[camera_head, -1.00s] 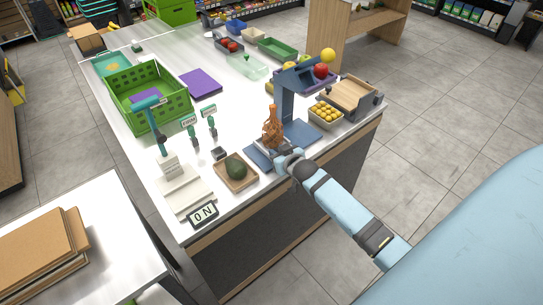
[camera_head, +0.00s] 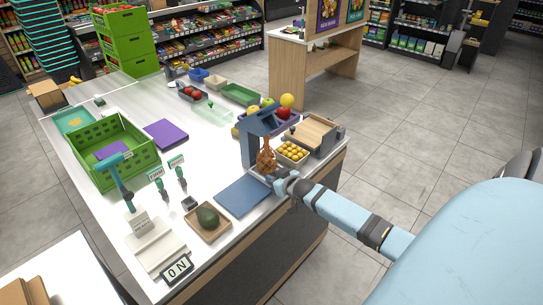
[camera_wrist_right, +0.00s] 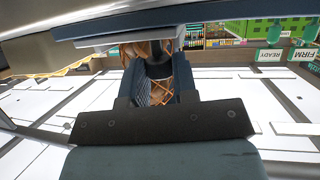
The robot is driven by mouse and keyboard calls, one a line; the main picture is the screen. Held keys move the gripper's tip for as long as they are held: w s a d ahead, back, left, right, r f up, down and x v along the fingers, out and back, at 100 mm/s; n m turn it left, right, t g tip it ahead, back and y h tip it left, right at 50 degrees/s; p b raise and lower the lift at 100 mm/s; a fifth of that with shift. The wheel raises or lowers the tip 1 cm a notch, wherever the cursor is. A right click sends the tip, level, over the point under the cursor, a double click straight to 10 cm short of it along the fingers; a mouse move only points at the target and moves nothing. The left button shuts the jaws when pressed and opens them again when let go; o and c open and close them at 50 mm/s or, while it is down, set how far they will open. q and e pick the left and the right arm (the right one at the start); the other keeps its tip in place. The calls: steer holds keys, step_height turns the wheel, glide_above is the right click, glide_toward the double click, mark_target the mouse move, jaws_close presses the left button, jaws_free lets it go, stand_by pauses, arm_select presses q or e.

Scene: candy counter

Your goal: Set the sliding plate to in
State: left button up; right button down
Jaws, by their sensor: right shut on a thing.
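The sliding plate (camera_head: 260,174) is a thin pale plate at the foot of the dark blue stand (camera_head: 249,148). An orange net bag (camera_head: 265,156) stands on it under the stand's head. My right gripper (camera_head: 281,182) is at the plate's near end, and the arm hides part of it. In the right wrist view, my right gripper (camera_wrist_right: 158,85) is shut on a small grey-blue part, seemingly the plate's handle. The orange netting (camera_wrist_right: 180,75) shows behind and between the fingers. How far in the plate sits is partly hidden. My left gripper is not in view.
A bare blue mat (camera_head: 243,196) lies left of my gripper. An avocado tray (camera_head: 206,233) is at the front. A tray of yellow balls (camera_head: 292,152) and a wooden box (camera_head: 312,134) stand right of the stand. A green crate (camera_head: 112,150) stands left.

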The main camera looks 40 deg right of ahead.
steer(key=shift+d+r, duration=0.15)
steer(key=shift+d, duration=0.1)
steer(key=c, duration=1.2)
jaws_free()
steer(key=shift+c, duration=0.2)
steer(key=o, duration=0.3)
steer(key=shift+d, duration=0.1)
steer(key=shift+s+a, duration=0.2)
steer(key=shift+s, duration=0.25)
steer(key=v, duration=1.2)
steer(key=shift+s+r+b, duration=0.3)
steer(key=shift+r+b, duration=0.05)
steer(key=shift+b, duration=0.05)
